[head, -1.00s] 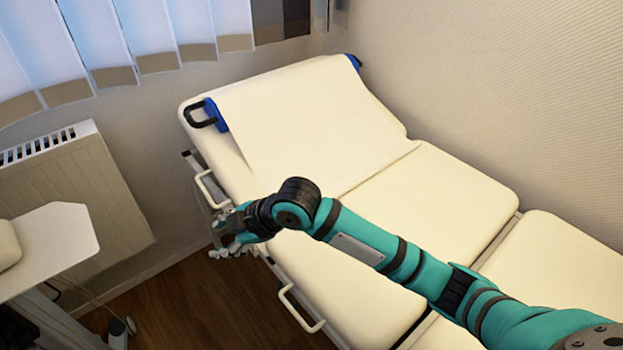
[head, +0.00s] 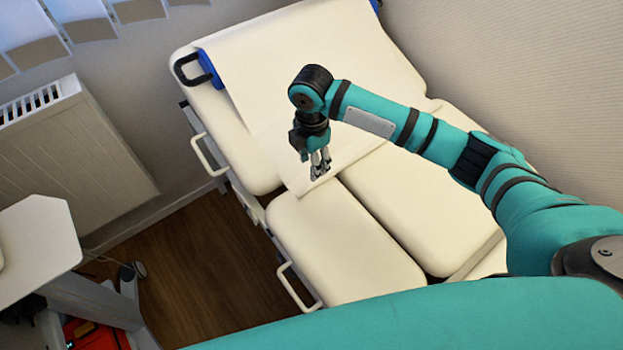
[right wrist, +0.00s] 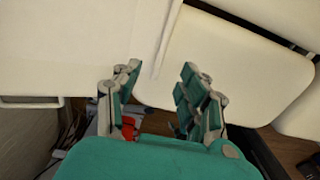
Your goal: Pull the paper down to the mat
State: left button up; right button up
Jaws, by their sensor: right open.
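The white paper (head: 265,75) hangs from a blue holder (head: 209,68) at the top of the couch and lies over the raised backrest. Its lower edge is near the gap before the seat sections. No separate mat stands out; the cream seat pads (head: 335,240) lie below the paper's edge. My right gripper (head: 320,174) is open, fingers pointing down, over the paper's lower left corner. In the right wrist view the open fingers (right wrist: 158,72) hold nothing, with the paper (right wrist: 70,45) behind and to the left. Contact cannot be told. My left gripper is not in view.
White side rails (head: 210,155) and (head: 298,285) stick out from the couch's left side. A radiator (head: 75,155) and a white side table (head: 35,240) stand at left. A wall (head: 510,70) bounds the right. Wooden floor shows between couch and table.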

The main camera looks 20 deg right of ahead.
aim_at(311, 184)
notch_tip(311, 184, down, 8)
jog(key=shift+a+f, duration=0.1)
dwell(0.4)
grip_shut()
